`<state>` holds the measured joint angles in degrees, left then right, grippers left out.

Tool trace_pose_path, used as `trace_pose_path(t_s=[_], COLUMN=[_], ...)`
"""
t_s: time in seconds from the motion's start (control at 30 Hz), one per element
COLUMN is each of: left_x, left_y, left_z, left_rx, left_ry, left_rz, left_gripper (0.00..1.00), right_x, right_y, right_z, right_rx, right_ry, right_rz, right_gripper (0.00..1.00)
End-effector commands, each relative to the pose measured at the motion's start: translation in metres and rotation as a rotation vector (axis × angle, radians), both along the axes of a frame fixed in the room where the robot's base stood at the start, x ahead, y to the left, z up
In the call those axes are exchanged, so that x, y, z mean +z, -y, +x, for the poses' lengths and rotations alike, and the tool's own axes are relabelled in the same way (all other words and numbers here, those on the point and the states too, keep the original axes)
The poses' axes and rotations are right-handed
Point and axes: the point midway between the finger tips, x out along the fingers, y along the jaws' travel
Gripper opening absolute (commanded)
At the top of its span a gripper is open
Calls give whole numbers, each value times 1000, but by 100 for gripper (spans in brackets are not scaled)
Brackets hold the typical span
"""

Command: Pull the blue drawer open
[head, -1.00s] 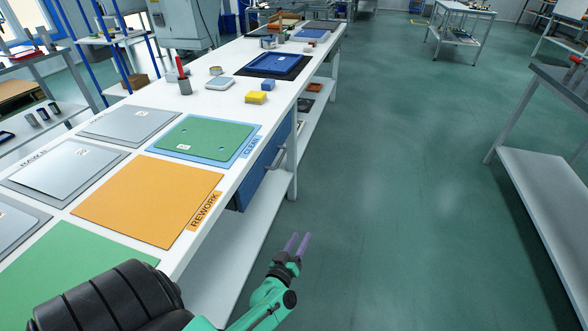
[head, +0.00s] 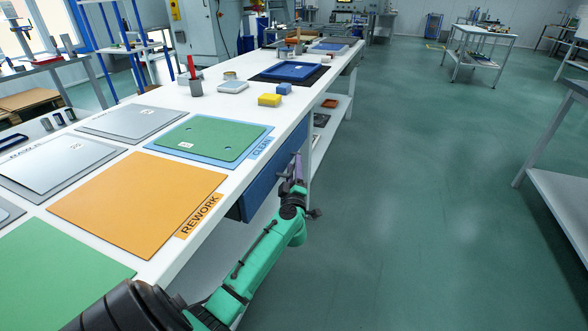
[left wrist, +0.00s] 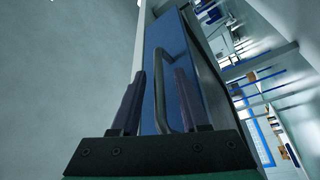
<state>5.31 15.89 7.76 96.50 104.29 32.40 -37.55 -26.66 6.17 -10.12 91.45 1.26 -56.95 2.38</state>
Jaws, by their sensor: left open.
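The blue drawer (head: 262,188) sits under the white table's right edge, and its front looks flush under the tabletop. Its grey bar handle (left wrist: 161,88) shows in the left wrist view, standing out from the blue drawer front (left wrist: 150,50). My left gripper (head: 297,168) is at the drawer front in the head view and partly covers the handle. In the left wrist view the two purple fingers of my left gripper (left wrist: 157,95) are apart, with the handle's bar between them. I cannot tell whether either finger touches it. My right gripper is not in view.
The white table (head: 190,112) carries an orange REWORK mat (head: 135,200), a green panel on the blue CLEAN mat (head: 262,148), a yellow block (head: 269,100) and a blue tray (head: 292,71). A lower shelf runs beneath.

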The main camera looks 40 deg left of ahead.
Motion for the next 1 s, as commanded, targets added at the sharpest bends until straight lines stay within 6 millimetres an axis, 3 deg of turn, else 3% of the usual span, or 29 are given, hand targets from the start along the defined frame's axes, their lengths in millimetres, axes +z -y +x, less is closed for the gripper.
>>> trace_pose_path(t_s=[0.27, 0.37, 0.4, 1.0], left_x=[1, 1, 1, 0], left_y=[-2, -2, -2, -2], left_z=[3, 2, 2, 2], left_rx=[0, 0, 0, 1], left_ry=[-1, -1, -1, -1], left_rz=[1, 1, 1, -1], left_gripper=[45, 6, 0, 0], right_x=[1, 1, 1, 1], right_y=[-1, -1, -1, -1], right_z=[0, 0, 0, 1], right_rx=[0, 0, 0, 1], right_ry=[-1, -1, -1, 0], right_rz=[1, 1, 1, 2], right_gripper=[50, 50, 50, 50])
